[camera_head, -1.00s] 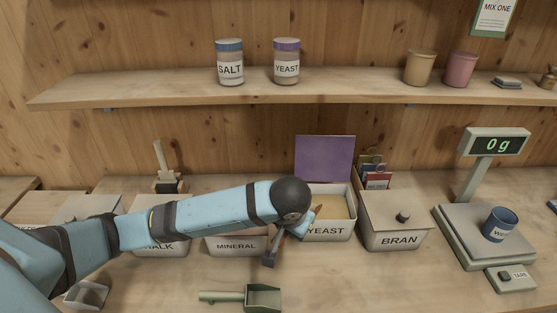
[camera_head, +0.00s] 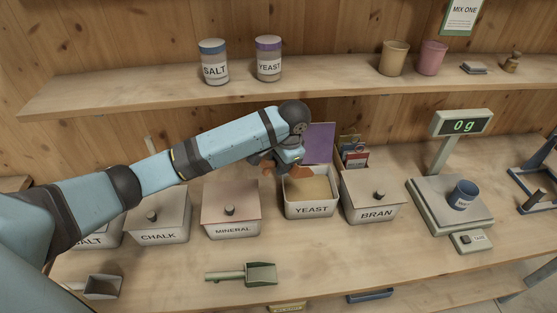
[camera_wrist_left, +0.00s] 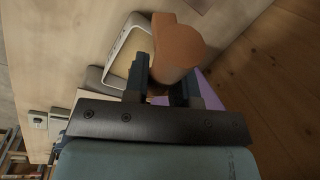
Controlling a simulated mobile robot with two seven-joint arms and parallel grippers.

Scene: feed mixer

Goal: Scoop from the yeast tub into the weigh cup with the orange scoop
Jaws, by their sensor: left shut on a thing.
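The yeast tub (camera_head: 311,211) stands open on the bench, its purple lid (camera_head: 319,143) upright behind it and pale powder inside. My left gripper (camera_head: 279,164) is above the tub's back left part. It is shut on the orange scoop (camera_head: 296,172), which shows large between the fingers in the left wrist view (camera_wrist_left: 176,48). I cannot tell whether the scoop holds powder. The blue weigh cup (camera_head: 462,195) stands on the scale (camera_head: 449,207) at the right, and the display (camera_head: 463,126) reads 0 g. My right gripper is not in view.
The lidded bran tub (camera_head: 374,200) stands between the yeast tub and the scale. Lidded mineral (camera_head: 230,211) and chalk (camera_head: 158,220) tubs stand left. A green scoop (camera_head: 258,274) lies in front. The shelf (camera_head: 150,87) runs above the bench.

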